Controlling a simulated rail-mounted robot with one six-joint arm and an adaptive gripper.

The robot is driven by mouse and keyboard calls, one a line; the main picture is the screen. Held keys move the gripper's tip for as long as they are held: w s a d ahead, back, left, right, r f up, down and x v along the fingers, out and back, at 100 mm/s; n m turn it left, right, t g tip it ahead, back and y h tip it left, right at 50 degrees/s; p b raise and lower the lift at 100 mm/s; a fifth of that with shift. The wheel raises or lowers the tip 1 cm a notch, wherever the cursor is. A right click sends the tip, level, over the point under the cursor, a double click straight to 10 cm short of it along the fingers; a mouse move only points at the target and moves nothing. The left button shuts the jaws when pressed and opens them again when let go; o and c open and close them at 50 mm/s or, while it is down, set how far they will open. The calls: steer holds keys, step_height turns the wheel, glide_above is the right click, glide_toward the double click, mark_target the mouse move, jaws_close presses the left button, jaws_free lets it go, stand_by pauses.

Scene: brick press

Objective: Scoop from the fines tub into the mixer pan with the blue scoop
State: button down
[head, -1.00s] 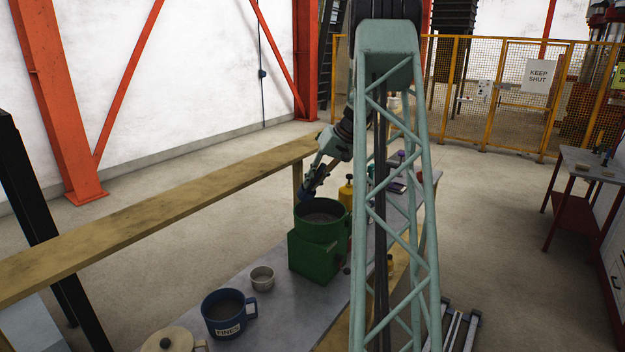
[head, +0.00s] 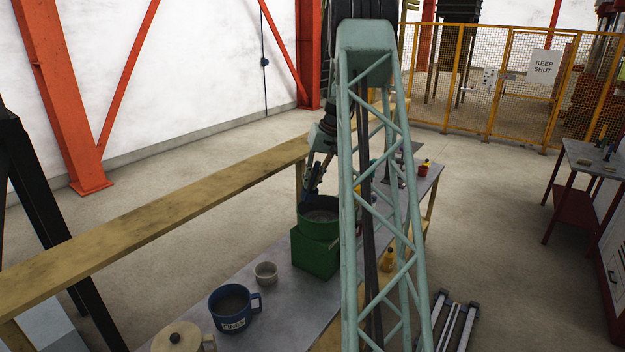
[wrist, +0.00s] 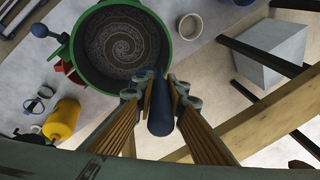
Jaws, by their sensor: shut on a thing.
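The green mixer pan (head: 318,231) sits on a green base. In the wrist view the pan (wrist: 175,20) holds grey-brown material with a spiral pattern. The blue fines tub (head: 229,312), labelled FINES, stands on the bench nearer the camera, with dark material inside.
A small pale cup (head: 265,273) stands between tub and pan. In the wrist view a yellow bottle (wrist: 62,118) stands near the pan. A long wooden beam (head: 170,212) runs along the bench's left.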

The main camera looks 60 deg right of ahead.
steer(key=shift+w+a+f+g+h, duration=0.1)
steer(key=shift+w+f+g+h, duration=0.1)
steer(key=shift+w+g, duration=0.5)
steer(key=shift+w+a+f+g+h, duration=0.1)
steer(key=shift+w+g+h, duration=0.15)
steer(key=shift+g, duration=0.85)
steer(key=shift+w+r, duration=0.1)
steer(key=shift+r, duration=1.9)
steer(key=shift+s, duration=0.2)
